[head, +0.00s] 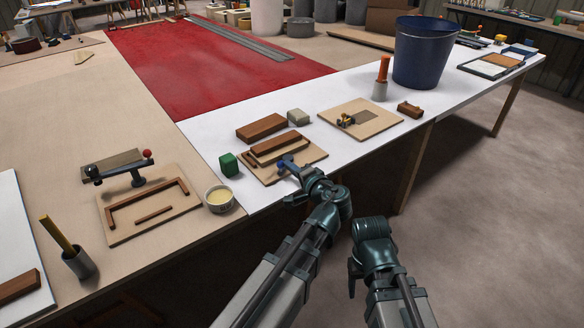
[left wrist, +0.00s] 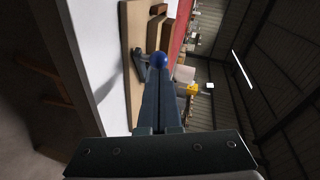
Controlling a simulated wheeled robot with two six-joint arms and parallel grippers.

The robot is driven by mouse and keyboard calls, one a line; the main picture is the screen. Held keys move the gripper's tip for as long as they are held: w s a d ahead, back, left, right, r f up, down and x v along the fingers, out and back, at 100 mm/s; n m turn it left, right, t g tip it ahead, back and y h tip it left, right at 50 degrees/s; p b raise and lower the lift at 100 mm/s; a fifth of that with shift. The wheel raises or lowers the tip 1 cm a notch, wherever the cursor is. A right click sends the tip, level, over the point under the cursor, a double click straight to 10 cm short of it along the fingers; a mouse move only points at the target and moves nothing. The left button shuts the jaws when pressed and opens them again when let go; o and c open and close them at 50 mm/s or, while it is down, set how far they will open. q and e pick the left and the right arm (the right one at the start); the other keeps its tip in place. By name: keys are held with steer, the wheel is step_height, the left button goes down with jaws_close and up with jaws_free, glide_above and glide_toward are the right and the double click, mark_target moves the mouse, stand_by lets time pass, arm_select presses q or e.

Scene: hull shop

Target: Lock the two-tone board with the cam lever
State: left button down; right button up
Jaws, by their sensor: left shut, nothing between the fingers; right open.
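The cam lever with a blue ball knob (head: 281,164) stands at the front edge of the middle fixture board (head: 311,157). The blue knob shows in the left wrist view (left wrist: 160,60) at my fingertips. A brown wooden piece (head: 275,147) lies on that fixture among rails; whether it is the two-tone board I cannot tell. My left gripper (head: 291,164) is shut and empty, right at the knob; whether it touches is unclear. My right gripper (head: 355,270) is open, low at the right and away from the fixture, its fingers mostly hidden by the wrist.
A brown block (head: 261,127), a grey block (head: 299,117), a green block (head: 229,164) and a cream-filled bowl (head: 219,198) surround the fixture. Left stands another fixture (head: 120,236) with a red-knobbed lever. Right are a third board (head: 385,122) and a blue bucket (head: 420,55).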

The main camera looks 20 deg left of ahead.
arm_select(q)
steer(key=shift+s+a, duration=0.15)
steer(key=shift+a, duration=0.25)
arm_select(e)
steer(key=shift+a, duration=0.1)
arm_select(q)
steer(key=shift+s+a, duration=0.1)
steer(key=shift+a, duration=1.85)
arm_select(e)
steer(key=shift+a, duration=0.5)
arm_select(q)
steer(key=shift+d, duration=0.1)
arm_select(e)
steer(key=shift+s+r, duration=0.1)
